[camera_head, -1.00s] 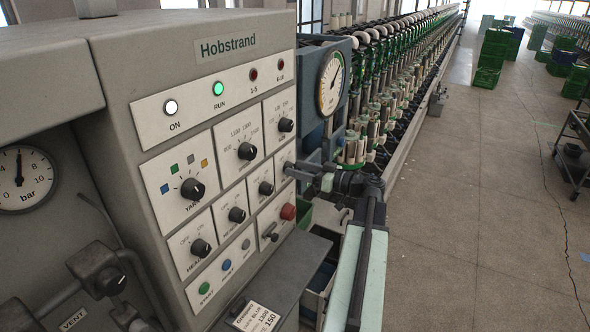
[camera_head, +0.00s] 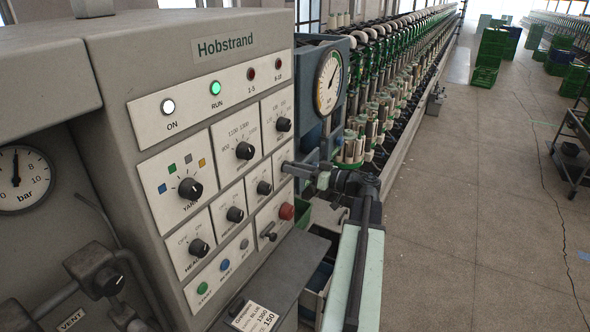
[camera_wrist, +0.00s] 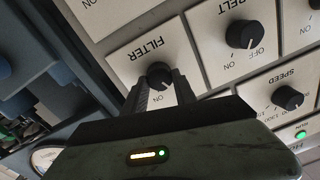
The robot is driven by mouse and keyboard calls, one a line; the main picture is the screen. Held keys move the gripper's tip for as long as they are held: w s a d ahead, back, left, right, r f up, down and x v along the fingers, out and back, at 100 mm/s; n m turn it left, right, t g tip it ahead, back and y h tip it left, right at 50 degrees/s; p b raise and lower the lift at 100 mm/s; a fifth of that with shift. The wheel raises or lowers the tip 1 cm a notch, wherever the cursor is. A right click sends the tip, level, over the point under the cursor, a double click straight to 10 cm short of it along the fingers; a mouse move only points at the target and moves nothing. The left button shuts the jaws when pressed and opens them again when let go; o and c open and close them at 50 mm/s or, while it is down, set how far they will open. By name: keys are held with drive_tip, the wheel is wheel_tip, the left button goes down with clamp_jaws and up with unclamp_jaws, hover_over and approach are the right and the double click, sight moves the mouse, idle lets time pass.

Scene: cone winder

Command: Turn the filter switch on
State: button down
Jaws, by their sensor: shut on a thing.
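The filter switch is a round black knob (camera_wrist: 159,75) on a cream plate marked FILTER, seen upside down in the wrist view. An ON mark shows beside it. My gripper (camera_wrist: 161,88) has one dark finger on each side of the knob and is shut on it. The fingers hide part of the plate, and I cannot tell which way the knob points. In the head view my gripper (camera_head: 291,168) reaches the right edge of the grey control panel (camera_head: 150,75) and hides the filter switch.
The BELT knob (camera_wrist: 243,34) and SPEED knob (camera_wrist: 288,98) are close by. A red button (camera_head: 287,211) and small lever (camera_head: 268,231) sit below my gripper. A blue-grey housing with a gauge (camera_head: 328,82) stands just behind. The floor (camera_head: 450,200) at right is open.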

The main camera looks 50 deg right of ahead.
drive_tip(key=m, duration=0.5)
drive_tip(key=m+b, duration=0.1)
drive_tip(key=m, duration=0.4)
drive_tip(key=shift+f+m+t, duration=0.2)
drive_tip(key=shift+m+t, duration=0.1)
drive_tip(key=shift+m, duration=0.1)
idle(0.4)
drive_tip(key=c, duration=1)
unclamp_jaws()
drive_tip(key=shift+s+d, duration=0.1)
drive_tip(key=v, duration=0.7)
drive_tip(key=shift+s, duration=0.35)
